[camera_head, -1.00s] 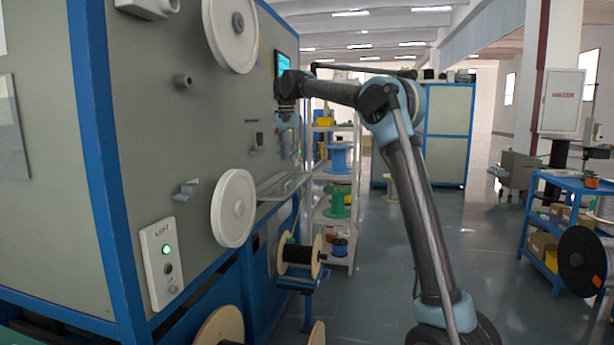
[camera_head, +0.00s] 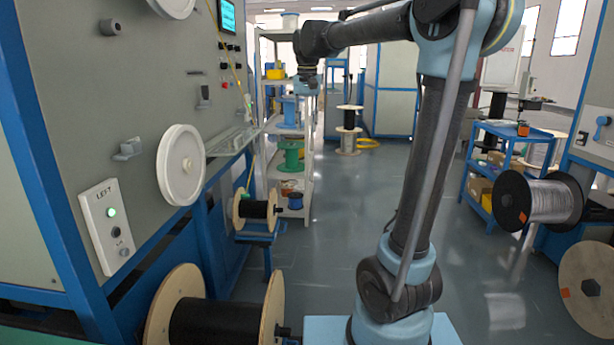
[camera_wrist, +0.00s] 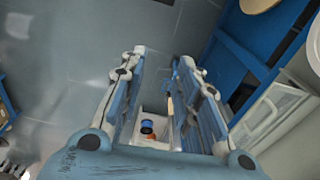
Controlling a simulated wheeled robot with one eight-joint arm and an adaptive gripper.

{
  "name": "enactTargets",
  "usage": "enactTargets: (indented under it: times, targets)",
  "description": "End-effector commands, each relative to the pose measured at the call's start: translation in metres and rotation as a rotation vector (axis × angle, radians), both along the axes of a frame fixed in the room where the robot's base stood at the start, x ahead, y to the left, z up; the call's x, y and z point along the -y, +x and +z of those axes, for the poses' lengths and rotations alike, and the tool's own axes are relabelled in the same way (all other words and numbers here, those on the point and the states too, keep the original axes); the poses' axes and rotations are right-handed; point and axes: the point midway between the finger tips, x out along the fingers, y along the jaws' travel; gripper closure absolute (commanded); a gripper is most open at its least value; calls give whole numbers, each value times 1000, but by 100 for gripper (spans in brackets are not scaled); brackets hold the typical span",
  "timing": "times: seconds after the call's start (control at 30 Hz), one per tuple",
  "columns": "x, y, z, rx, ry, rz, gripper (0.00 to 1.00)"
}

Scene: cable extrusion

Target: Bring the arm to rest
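My arm stands upright from its base and bends over to the left at the top. My gripper (camera_head: 307,84) hangs from its end in the head view, pointing down in front of the white shelf rack and to the right of the machine. In the wrist view my gripper (camera_wrist: 160,62) has its two fingers spread apart with nothing between them. Past the fingers, the rack with a small blue spool (camera_wrist: 147,126) shows below.
The grey and blue machine (camera_head: 75,115) with a LEFT button panel (camera_head: 108,226) fills the left. Black-wound spools (camera_head: 205,320) stand low before it. The white rack (camera_head: 301,185) holds several spools. A blue cart (camera_head: 508,140) and more spools (camera_head: 552,200) are at right. Floor between is open.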

Motion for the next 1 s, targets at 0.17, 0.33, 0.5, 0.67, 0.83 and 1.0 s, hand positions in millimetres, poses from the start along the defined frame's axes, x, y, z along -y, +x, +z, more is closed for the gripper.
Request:
enactTargets:
  times: [0.17, 0.33, 0.5, 0.67, 0.83, 1.0]
  targets:
    - [42, -38, -25, 16, 3, 4, 70]
    - [75, -74, -52, 31, 3, 11, 70]
    - [105, -112, -83, 48, 3, 18, 70]
    - [129, -148, -117, 62, 1, 23, 70]
    - [150, -185, -157, 79, -3, 30, 70]
    - [168, -223, -201, 94, -8, 36, 70]
